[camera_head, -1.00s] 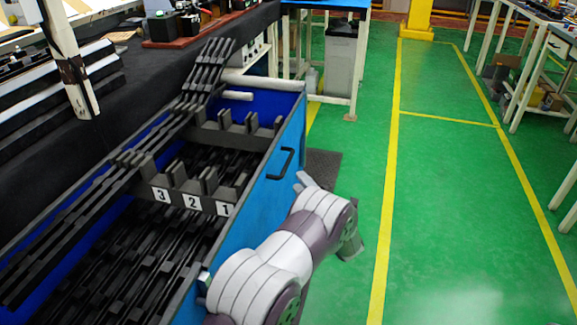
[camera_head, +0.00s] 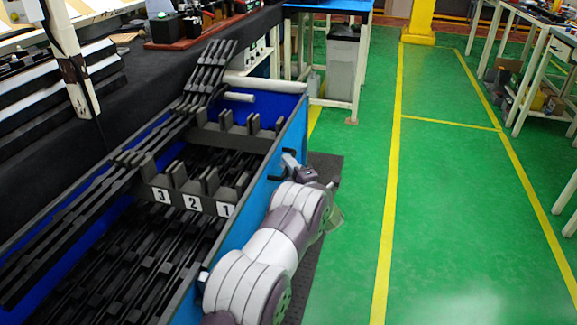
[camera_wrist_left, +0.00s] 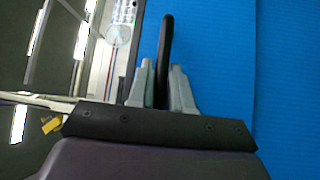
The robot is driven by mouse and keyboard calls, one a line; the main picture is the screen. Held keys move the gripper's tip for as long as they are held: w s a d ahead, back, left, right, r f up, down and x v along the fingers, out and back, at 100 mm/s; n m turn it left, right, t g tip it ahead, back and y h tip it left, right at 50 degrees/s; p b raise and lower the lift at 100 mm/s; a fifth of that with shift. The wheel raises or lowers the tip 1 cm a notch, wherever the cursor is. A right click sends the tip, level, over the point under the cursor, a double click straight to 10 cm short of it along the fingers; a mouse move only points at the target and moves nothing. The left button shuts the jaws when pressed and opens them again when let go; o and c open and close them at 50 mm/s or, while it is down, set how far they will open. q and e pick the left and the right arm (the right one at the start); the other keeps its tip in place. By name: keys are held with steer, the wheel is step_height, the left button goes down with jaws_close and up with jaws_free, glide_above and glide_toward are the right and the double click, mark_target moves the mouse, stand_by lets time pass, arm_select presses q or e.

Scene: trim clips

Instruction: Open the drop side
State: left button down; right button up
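The drop side (camera_head: 262,190) is the blue side panel of the crate, standing upright along its right side in the head view. A black bar handle (camera_head: 274,166) is on its outer face. My left gripper (camera_head: 289,160) is at this handle, with its arm reaching along the outside of the panel. In the left wrist view, the black handle (camera_wrist_left: 165,45) stands between the two grey fingers (camera_wrist_left: 162,80), which sit close against it on both sides, against the blue panel (camera_wrist_left: 220,60). The fingertips are small in the head view. My right gripper is not in view.
The crate holds black trim strips in slotted racks (camera_head: 190,203) numbered 3, 2 and 1. A dark mat (camera_head: 322,175) lies on the floor beside the crate. The green floor (camera_head: 345,240) to the right is clear. A bin (camera_head: 343,62) stands under a table at the back.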

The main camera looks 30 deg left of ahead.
arm_select(q)
step_height(320, 180, down, 14)
steer(key=b, duration=1)
steer(key=shift+r, duration=0.25)
steer(key=c, duration=1.1)
jaws_free()
steer(key=shift+c, duration=0.2)
steer(key=p+v, duration=0.3)
steer(key=v, duration=0.9)
steer(key=shift+s+d+f+p, duration=0.2)
steer(key=shift+d+p, duration=0.1)
steer(key=shift+p, duration=0.1)
